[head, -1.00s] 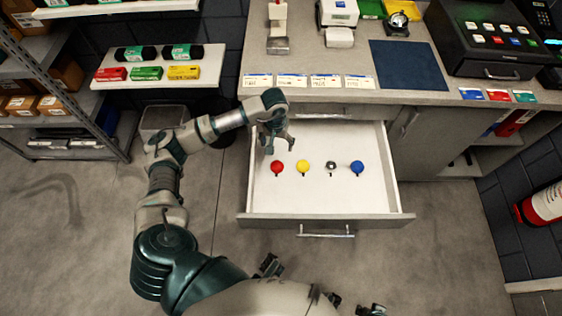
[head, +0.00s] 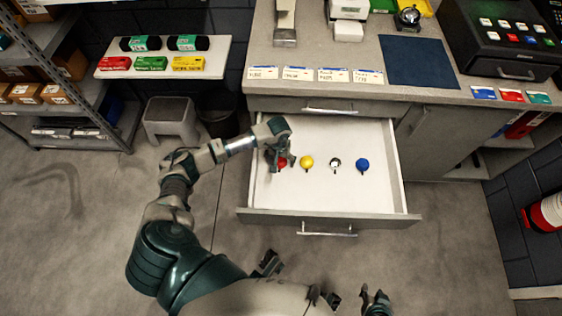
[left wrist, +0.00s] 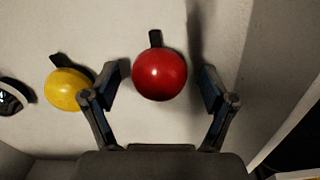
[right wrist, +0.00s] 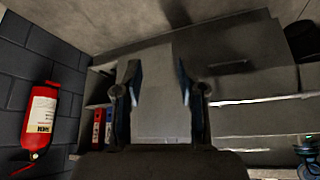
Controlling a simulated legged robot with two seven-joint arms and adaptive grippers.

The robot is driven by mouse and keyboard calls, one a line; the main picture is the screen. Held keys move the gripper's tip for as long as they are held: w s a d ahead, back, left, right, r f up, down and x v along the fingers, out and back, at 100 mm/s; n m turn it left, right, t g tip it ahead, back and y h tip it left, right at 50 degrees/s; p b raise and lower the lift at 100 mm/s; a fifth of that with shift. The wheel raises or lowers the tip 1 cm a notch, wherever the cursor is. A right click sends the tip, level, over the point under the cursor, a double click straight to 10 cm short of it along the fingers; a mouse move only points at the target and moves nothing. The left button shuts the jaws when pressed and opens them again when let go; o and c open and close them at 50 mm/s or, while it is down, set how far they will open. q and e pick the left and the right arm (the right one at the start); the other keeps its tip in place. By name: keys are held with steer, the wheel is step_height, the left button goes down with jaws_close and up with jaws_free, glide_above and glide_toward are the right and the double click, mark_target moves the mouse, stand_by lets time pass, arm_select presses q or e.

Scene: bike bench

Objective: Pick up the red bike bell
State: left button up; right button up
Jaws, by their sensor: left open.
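The red bike bell (head: 283,162) lies in the open drawer (head: 330,213), at the left end of a row of bells. In the head view my left gripper (head: 279,163) is over it and partly hides it. In the left wrist view the red bell (left wrist: 159,75) sits between the two open fingers of my left gripper (left wrist: 160,95), with clear space on both sides. My right gripper (right wrist: 159,85) shows in the right wrist view with its fingers apart and nothing between them; in the head view it is low in the picture (head: 375,300).
A yellow bell (head: 306,161) is close beside the left finger in the left wrist view. A silver bell (head: 335,163) and a blue bell (head: 362,165) continue the row. The drawer's left wall is near my left gripper.

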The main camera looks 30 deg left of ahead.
arm_select(q)
steer(key=c, duration=1.3)
